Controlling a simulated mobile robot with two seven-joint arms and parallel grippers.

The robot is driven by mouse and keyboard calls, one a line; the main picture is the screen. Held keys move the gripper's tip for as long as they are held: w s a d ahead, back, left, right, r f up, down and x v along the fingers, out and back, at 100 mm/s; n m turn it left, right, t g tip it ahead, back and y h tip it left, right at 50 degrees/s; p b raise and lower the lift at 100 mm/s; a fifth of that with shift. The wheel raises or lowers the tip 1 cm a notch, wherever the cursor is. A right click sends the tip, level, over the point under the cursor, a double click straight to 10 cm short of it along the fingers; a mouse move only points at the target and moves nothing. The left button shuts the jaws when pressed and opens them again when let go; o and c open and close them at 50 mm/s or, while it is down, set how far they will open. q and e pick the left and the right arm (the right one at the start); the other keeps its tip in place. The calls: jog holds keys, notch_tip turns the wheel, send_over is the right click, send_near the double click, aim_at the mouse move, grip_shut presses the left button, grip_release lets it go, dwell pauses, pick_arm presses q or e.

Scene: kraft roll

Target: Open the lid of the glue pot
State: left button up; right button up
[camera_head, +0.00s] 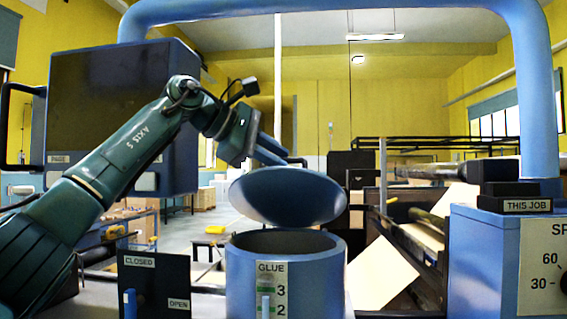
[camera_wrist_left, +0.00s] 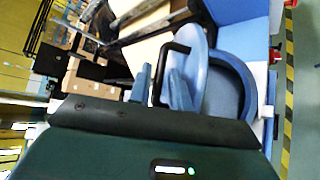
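The glue pot (camera_head: 285,275) is a blue cylinder with a GLUE label, at the lower middle of the head view. Its round blue lid (camera_head: 288,196) is raised and tilted up at the rear rim, underside facing me, leaving the mouth uncovered. My left gripper (camera_head: 283,155) is at the lid's upper edge, partly hidden behind it. In the left wrist view the black lid handle (camera_wrist_left: 158,75) runs between the two blue fingers of my left gripper (camera_wrist_left: 161,82). A narrow gap shows; finger contact is unclear. The pot (camera_wrist_left: 238,85) is right of the lid (camera_wrist_left: 198,70). My right gripper is out of view.
A black panel marked CLOSED and OPEN (camera_head: 152,282) stands left of the pot. A blue box marked THIS JOB (camera_head: 485,265) is at right. A pale sheet (camera_head: 382,272) lies right of the pot. A blue pipe frame (camera_head: 330,5) arches overhead.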

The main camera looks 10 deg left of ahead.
pick_arm(q)
jog(key=v, duration=1.1)
jog(key=shift+b, duration=0.3)
